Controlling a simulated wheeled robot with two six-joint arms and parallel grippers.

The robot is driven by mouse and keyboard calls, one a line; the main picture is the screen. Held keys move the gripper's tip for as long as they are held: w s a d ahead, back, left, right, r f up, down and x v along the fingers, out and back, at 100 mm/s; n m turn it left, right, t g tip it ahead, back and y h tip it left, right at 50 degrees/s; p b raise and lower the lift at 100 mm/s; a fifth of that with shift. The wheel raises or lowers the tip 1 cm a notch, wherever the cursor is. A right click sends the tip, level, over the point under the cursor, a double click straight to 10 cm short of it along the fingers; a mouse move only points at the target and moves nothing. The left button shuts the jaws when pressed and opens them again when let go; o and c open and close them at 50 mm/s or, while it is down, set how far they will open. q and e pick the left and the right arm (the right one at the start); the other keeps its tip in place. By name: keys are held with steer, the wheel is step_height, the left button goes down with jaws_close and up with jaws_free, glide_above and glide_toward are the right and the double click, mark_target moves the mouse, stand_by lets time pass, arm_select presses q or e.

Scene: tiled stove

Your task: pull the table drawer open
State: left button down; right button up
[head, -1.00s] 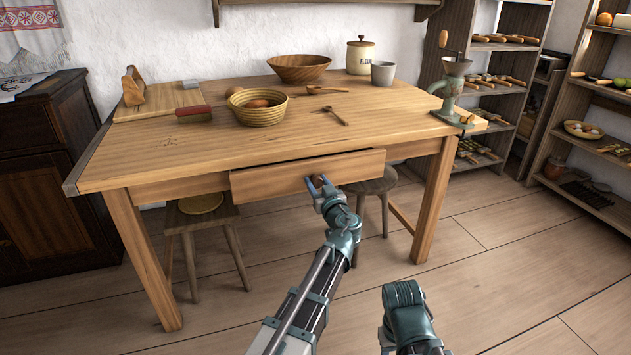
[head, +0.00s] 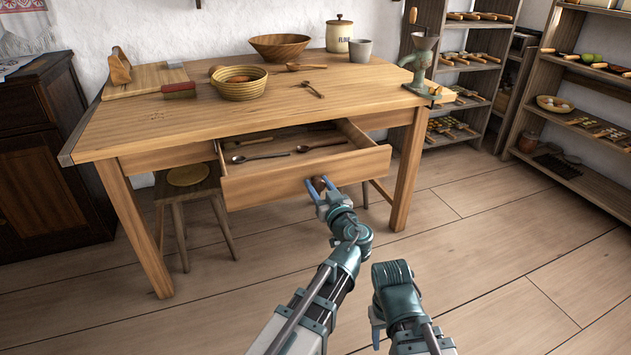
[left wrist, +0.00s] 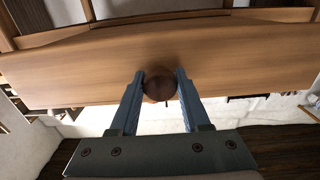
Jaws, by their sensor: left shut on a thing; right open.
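The table drawer (head: 300,171) stands pulled out from under the front of the wooden table (head: 205,123). Spoons and other utensils lie inside it. Its round dark knob (head: 318,184) is on the drawer front. My left gripper (head: 319,186) is shut on the knob. In the left wrist view the knob (left wrist: 160,84) sits between the two blue fingers of my left gripper (left wrist: 160,88), in front of the drawer front (left wrist: 85,70). My right gripper (head: 376,325) is low in the head view, apart from the table; its fingers show only partly.
On the tabletop are a basket (head: 239,88), a wooden bowl (head: 279,46), a flour canister (head: 339,36), a grey cup (head: 360,50) and a grinder (head: 420,62). Stools stand under the table, one at the left (head: 187,187). The floor in front is free.

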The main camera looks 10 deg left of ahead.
arm_select(q)
steer(key=shift+s+d, duration=0.15)
steer(key=shift+s, duration=0.1)
steer(key=shift+c, duration=1.9)
jaws_free()
